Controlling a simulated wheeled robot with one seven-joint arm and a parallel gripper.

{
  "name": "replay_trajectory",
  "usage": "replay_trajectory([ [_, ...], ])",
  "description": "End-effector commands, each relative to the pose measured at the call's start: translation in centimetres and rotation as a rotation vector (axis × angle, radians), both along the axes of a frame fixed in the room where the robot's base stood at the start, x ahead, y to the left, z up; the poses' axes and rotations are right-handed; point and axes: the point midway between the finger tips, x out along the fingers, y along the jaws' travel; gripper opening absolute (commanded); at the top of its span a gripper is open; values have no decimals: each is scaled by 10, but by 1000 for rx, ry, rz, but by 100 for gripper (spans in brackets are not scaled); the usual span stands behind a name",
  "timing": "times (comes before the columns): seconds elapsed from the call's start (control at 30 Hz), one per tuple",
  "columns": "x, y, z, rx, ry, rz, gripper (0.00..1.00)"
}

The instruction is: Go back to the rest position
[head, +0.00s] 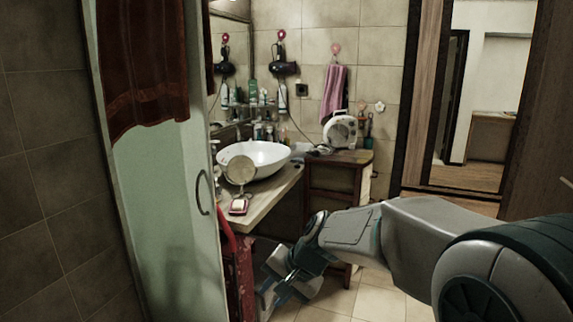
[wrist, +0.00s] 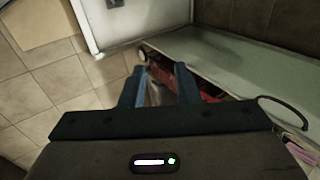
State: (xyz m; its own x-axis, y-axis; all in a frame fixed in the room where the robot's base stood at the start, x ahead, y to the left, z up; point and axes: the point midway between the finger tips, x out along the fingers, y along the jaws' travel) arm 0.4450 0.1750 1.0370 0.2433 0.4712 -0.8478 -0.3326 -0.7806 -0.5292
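My gripper (head: 268,278) is low in the head view, beside a dark red object under the counter's near end. My arm reaches to it from the lower right. In the wrist view my gripper (wrist: 160,72) has its two blue-grey fingers apart, with a gap between them. I see nothing held in it. The dark red object (head: 240,275) stands at the foot of the shower door, and red also shows behind the fingers in the wrist view. Whether a finger touches it I cannot tell.
A glass shower door (head: 165,215) with a dark handle is close on the left. A white basin (head: 262,160) and a round mirror (head: 240,170) stand on the counter (head: 262,202). A wooden cabinet (head: 335,178) is behind. Tiled floor (head: 375,300) shows bare near the arm.

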Motion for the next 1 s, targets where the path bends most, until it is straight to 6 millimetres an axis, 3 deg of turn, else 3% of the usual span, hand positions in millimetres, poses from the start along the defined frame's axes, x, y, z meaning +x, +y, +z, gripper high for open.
replay_trajectory([
  [0.2,-72,-87,-3,-304,-75,153,28],
  [0.43,-132,-154,-12,-520,-88,274,28],
  [0.6,-150,-173,-16,-581,-85,312,28],
  [1.0,-151,-175,-17,-587,-84,316,28],
])
